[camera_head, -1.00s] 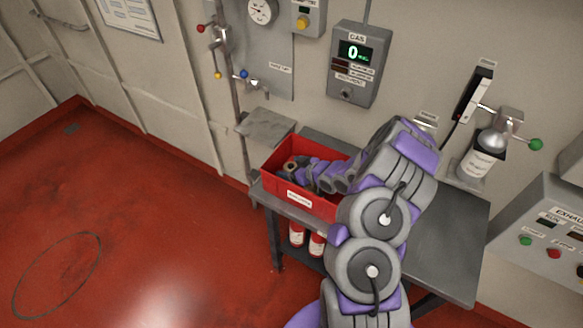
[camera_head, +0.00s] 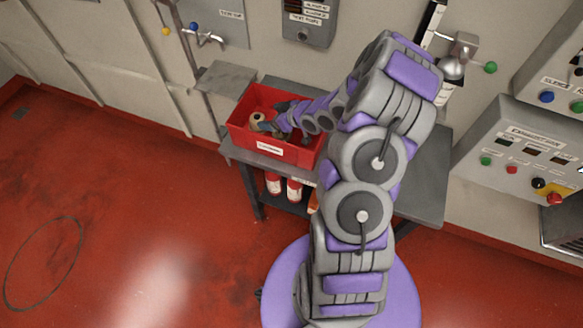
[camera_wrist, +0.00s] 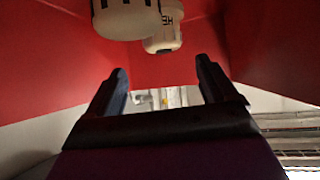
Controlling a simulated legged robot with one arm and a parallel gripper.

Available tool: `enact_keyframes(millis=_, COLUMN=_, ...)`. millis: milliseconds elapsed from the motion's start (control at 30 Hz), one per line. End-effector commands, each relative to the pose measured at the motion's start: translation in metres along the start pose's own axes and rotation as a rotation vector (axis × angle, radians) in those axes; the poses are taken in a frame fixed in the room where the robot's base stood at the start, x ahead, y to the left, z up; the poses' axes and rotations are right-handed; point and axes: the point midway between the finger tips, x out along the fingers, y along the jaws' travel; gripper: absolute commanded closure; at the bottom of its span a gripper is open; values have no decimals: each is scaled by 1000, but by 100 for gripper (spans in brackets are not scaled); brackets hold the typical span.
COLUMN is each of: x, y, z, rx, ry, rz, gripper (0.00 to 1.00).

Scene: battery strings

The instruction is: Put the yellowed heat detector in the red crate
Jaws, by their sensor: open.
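The red crate (camera_head: 298,155) stands on the grey table, with a white label on its front. My gripper (camera_wrist: 160,75) is open and reaches down into the crate, nothing between its fingers. In the wrist view, a rounded cream-yellowed detector (camera_wrist: 125,20) lies beyond the fingertips, partly cut off by the top edge. A second pale detector (camera_wrist: 163,38) with dark lettering lies beside it. In the head view, a beige round piece (camera_head: 257,119) shows in the crate's left part, beside my gripper (camera_head: 267,126). I cannot tell which detector that is.
The grey table (camera_head: 425,180) has free room to the right, partly hidden by my arm. A grey plate (camera_head: 228,77) juts out behind the crate's left. Red and white cylinders (camera_head: 293,190) stand below. A wall dispenser (camera_head: 452,68) and control panel (camera_head: 530,150) are at right.

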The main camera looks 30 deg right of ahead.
Motion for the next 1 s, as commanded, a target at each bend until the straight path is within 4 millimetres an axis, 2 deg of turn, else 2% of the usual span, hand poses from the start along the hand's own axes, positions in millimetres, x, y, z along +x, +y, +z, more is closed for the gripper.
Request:
enact_keyframes(millis=33, x=-4, y=-1, z=-13, rx=-18, ry=-37, rz=16, gripper=15)
enact_keyframes(millis=267, x=-42, y=-12, z=-40, rx=-26, ry=-292, rz=112, gripper=15)
enact_keyframes(millis=467, x=-96, y=-35, z=-57, rx=7, ry=-492, rz=193, gripper=15)
enact_keyframes(millis=567, x=-129, y=-54, z=-62, rx=39, ry=-585, rz=226, gripper=15)
enact_keyframes(millis=767, x=-200, y=-104, z=-64, rx=126, ry=-761, rz=272, gripper=15)
enact_keyframes(millis=1000, x=-288, y=-184, z=-54, rx=268, ry=-941, rz=270, gripper=15)
